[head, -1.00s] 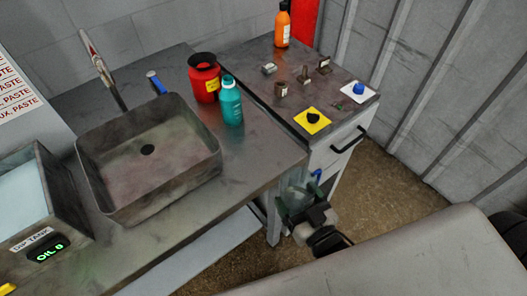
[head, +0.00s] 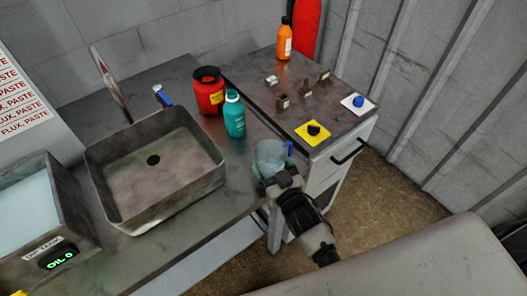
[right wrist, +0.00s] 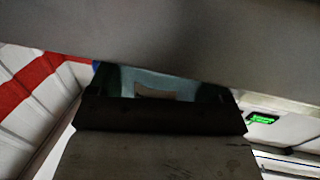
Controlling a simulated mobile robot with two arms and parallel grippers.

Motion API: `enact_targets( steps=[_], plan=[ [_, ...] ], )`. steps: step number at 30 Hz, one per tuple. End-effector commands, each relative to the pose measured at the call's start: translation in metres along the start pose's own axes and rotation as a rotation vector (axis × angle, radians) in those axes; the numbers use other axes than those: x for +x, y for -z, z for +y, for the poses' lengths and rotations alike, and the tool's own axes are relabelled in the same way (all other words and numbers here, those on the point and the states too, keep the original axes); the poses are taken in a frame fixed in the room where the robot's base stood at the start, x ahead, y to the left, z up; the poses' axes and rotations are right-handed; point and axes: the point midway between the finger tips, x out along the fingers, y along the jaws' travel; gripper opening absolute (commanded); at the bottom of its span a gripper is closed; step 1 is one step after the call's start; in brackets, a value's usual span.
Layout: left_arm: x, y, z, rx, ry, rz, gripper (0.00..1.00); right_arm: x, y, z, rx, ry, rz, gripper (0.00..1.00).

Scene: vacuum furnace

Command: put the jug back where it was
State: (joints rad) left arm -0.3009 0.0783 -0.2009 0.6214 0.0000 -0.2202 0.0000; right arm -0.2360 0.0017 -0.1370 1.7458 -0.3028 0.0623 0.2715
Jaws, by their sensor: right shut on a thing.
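The jug (head: 271,156) is clear and pale with a blue handle. In the head view it is at the front right edge of the steel worktop, in front of the teal bottle. My right gripper (head: 272,176) is shut on it from the front. I cannot tell whether the jug's base touches the worktop. In the right wrist view a pale blue part of the jug (right wrist: 155,80) shows between dark gripper parts; most of it is hidden. My left gripper is not in view.
A sink (head: 155,205) is left of the jug. A red tub (head: 208,92) and a teal bottle (head: 234,118) stand behind it. A drawer cabinet (head: 325,155) with small parts, a yellow pad (head: 312,132) and an orange bottle (head: 284,42) is to the right.

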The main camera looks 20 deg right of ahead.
Motion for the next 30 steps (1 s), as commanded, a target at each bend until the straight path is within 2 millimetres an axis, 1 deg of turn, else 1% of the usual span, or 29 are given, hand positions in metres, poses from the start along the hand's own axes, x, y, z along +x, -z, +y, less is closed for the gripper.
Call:
enact_targets(
  steps=[5,9,11,13,25,26,27,29,30],
  plan=[
    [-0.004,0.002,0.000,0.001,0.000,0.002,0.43,0.016,0.001,0.000,0.000,0.000,0.000,0.47],
    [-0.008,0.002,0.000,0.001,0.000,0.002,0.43,0.040,0.001,0.000,0.002,-0.001,0.001,0.47],
    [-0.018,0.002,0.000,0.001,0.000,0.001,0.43,0.043,0.005,0.000,0.002,-0.001,-0.003,0.47],
    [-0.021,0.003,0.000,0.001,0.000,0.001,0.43,0.045,0.004,0.000,0.002,-0.001,-0.003,0.47],
    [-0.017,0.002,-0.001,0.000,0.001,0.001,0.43,0.046,-0.002,0.000,0.001,0.000,0.000,0.47],
    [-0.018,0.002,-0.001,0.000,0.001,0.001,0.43,0.046,-0.001,0.000,0.001,0.000,-0.001,0.84],
    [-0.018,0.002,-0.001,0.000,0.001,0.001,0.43,0.046,-0.001,0.000,0.001,0.000,-0.001,0.91],
    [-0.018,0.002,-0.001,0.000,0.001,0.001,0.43,0.046,-0.001,0.000,0.001,0.000,-0.001,1.00],
    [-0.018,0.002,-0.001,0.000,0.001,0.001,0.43,0.046,-0.001,0.000,0.001,0.000,-0.001,1.00]
  ],
)
